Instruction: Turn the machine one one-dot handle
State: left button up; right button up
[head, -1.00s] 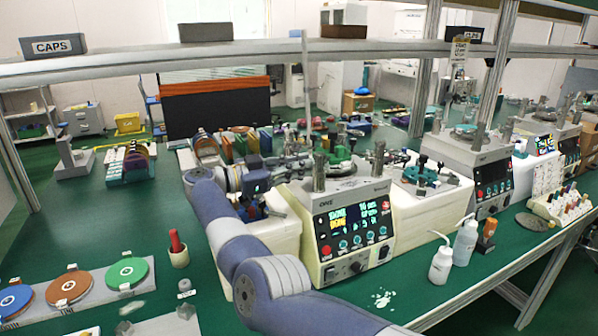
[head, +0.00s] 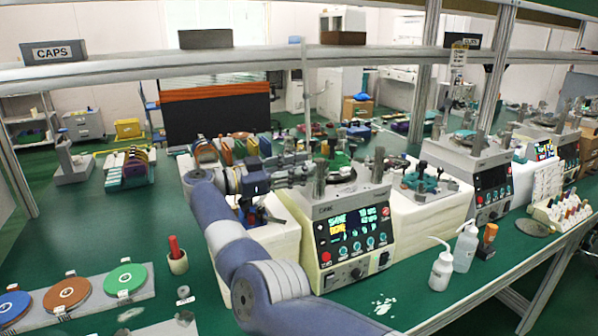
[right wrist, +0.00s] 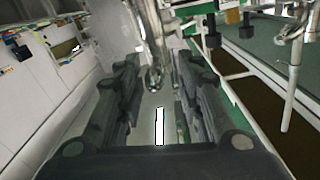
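The nearest machine (head: 352,247) is a grey box with a lit display, a red button and a row of teal knobs on its front. Green and metal parts and upright posts stand on its top. My right gripper (head: 302,173) is at the upper left of this machine, level with its top. In the right wrist view, its two dark fingers (right wrist: 158,85) are open. A shiny metal rod with a rounded end (right wrist: 154,75) shows between the fingers, without clear contact. I cannot make out a one-dot mark on any handle. My left gripper is not in view.
A second machine (head: 492,185) stands further right. Two white bottles (head: 441,268) stand near the table's front edge. Orange and green discs (head: 125,277) and a cup with a red stick (head: 177,262) lie at left. A metal rail (head: 250,58) crosses above.

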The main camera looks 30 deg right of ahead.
notch_tip(320, 180, up, 9)
jog(key=shift+r, duration=0.2)
jog(key=shift+f, duration=0.1)
dwell(0.5)
